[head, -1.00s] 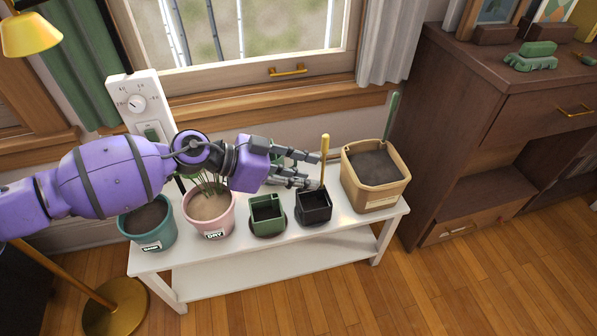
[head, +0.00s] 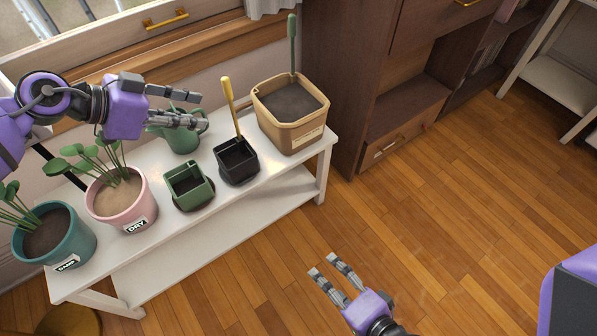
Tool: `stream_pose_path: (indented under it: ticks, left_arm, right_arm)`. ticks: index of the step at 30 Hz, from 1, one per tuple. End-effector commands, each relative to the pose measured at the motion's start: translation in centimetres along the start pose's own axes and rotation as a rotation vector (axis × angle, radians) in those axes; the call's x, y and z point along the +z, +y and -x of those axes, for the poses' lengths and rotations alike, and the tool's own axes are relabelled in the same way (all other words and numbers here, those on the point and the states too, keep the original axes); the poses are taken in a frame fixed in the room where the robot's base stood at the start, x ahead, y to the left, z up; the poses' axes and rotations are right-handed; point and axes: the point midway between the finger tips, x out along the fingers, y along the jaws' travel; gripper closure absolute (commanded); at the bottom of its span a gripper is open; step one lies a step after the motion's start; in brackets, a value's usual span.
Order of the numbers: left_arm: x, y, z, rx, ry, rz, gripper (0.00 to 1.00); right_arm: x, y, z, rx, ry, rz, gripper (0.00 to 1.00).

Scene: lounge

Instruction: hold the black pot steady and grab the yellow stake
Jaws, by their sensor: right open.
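The black pot (head: 238,172) is a small square pot standing on the white bench. The yellow stake (head: 229,98) stands in it, leaning slightly to the left, its lower end hidden inside the pot. My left gripper (head: 200,109) is open and empty, with its fingers pointing right toward the stake. It is left of the stake and apart from it in the picture, above the green pot at the back. My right gripper (head: 327,271) is open and empty, in front of the bench and below the black pot in the picture.
The white bench (head: 150,267) also holds a square green pot (head: 189,190), a pink pot (head: 118,203), a teal pot (head: 58,240), a green watering can (head: 184,140) and a large tan planter (head: 291,134). A brown cabinet (head: 350,70) stands right.

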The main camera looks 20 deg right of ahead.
Motion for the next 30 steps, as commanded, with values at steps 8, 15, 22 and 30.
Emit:
stream_pose_path:
  ticks: [8,15,22,30]
  left_arm:
    - [0.0,0.0,0.0,0.000,0.000,0.000,0.69]
    - [0.0,0.0,0.0,0.000,0.001,0.000,0.69]
    - [0.0,0.0,0.0,0.000,0.001,0.000,0.69]
    - [0.0,0.0,0.0,0.000,0.001,0.000,0.69]
  right_arm:
    - [1.8,-13.8,-9.8,-0.316,-0.161,-0.804,0.12]
    - [1.8,-22.9,-14.7,-0.439,-0.348,-1.374,0.12]
    - [1.5,-26.4,-16.5,-0.466,-0.429,-1.597,0.12]
    - [1.3,-28.4,-19.4,-0.467,-0.435,-1.612,0.12]
